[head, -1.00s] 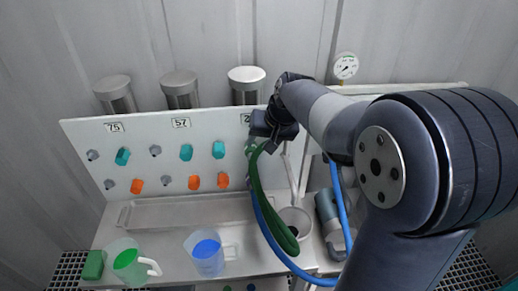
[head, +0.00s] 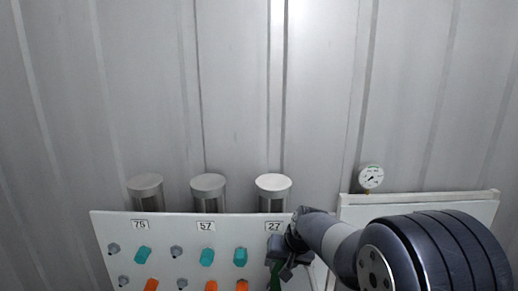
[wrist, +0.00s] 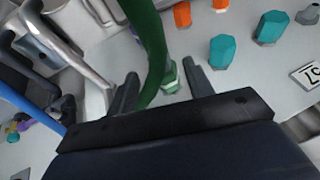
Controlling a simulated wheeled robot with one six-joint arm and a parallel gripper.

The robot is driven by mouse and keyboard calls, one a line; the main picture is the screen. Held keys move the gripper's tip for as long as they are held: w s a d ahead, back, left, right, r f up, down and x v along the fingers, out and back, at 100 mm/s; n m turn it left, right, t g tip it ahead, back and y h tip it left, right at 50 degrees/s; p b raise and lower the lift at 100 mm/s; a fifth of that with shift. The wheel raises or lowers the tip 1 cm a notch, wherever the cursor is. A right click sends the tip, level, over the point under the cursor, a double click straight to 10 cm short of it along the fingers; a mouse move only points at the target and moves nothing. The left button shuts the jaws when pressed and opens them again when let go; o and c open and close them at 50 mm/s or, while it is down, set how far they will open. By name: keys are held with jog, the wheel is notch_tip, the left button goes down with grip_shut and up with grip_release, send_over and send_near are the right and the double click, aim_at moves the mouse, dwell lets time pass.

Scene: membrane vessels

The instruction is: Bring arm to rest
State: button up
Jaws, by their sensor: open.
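My gripper (head: 284,268) is in front of the white panel (head: 108,232), just below the label 27 (head: 274,226). In the wrist view my gripper (wrist: 160,78) has its two fingers spread apart. A green hose (wrist: 148,42) runs down between the fingers in the picture, beside a green fitting (wrist: 170,77) on the panel. I cannot tell whether the hose touches a finger. My arm reaches in from the lower right of the head view.
Teal knobs (head: 207,257) and orange knobs (head: 242,286) stick out of the panel. A blue hose (wrist: 30,105) and grey pipework (wrist: 62,45) lie left in the wrist view.

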aim_at(276, 270)
jog(key=x, duration=0.3)
jog(key=shift+w+f, duration=0.1)
jog(key=shift+f, duration=0.1)
jog(key=shift+a+f, duration=0.1)
jog(key=shift+f, duration=0.05)
jog(key=shift+s, duration=0.45)
